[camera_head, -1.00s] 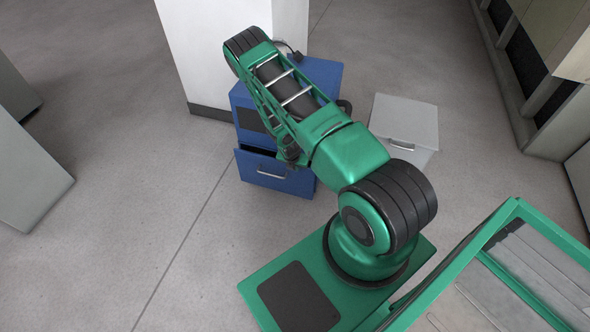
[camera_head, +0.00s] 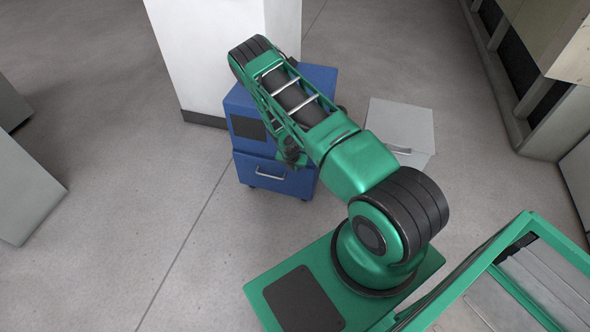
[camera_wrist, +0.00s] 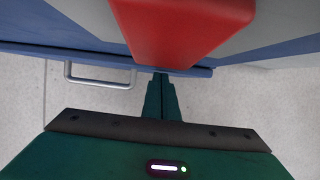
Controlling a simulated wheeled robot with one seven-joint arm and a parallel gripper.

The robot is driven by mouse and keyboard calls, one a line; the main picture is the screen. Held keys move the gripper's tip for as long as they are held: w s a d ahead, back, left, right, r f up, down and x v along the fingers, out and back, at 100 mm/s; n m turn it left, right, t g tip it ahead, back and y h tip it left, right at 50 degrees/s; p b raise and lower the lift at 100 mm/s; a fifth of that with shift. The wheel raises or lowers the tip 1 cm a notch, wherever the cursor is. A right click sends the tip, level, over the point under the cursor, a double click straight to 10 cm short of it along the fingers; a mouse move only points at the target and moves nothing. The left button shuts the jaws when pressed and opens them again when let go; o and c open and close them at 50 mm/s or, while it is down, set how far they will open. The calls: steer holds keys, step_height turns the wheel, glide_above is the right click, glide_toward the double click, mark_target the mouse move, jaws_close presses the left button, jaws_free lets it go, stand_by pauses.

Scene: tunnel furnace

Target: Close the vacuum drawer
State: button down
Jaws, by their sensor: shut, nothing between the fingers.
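The blue cabinet (camera_head: 320,76) has a drawer (camera_head: 244,171) low on its front, with a metal handle (camera_head: 270,174). In the head view the drawer looks flush or nearly flush, with no dark opening above it. My gripper (camera_head: 291,160) is at the right part of the drawer front, partly hidden by my arm. In the wrist view my gripper (camera_wrist: 160,77) is shut and empty. Its tips are at the blue front edge (camera_wrist: 200,72), right of the handle (camera_wrist: 100,86), apparently touching. I cannot tell whether a small gap remains.
A red block (camera_wrist: 185,30) hangs close over the fingertips in the wrist view; I cannot tell what it belongs to. A white pillar (camera_head: 215,50) stands behind the cabinet. A grey box (camera_head: 400,125) stands to its right.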

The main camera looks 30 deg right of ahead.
steer(key=s+a+r, duration=0.5)
steer(key=r, duration=0.4)
steer(key=shift+a+r, duration=0.15)
steer(key=shift+a, duration=0.25)
steer(key=s+d+r+m+g, duration=0.1)
steer(key=s+r+m, duration=0.2)
steer(key=r+m, duration=0.55)
steer(key=s+d+r+m+y, duration=0.1)
steer(key=s+d+r+m, duration=0.15)
steer(key=r, duration=1.05)
steer(key=s+d+r+m+g, duration=0.1)
steer(key=s+r+m, duration=0.4)
steer(key=r, duration=0.6)
steer(key=s+a+r+m+y, duration=0.1)
steer(key=s+a+r+m, duration=0.1)
steer(key=s+r+m, duration=0.6)
steer(key=s+a+r+m+y, duration=0.1)
steer(key=s+a+r+m, duration=0.2)
steer(key=s+r+m, duration=0.5)
steer(key=shift+s+r+g, duration=0.3)
steer(key=shift+s+r, duration=0.1)
steer(key=shift+s, duration=4.05)
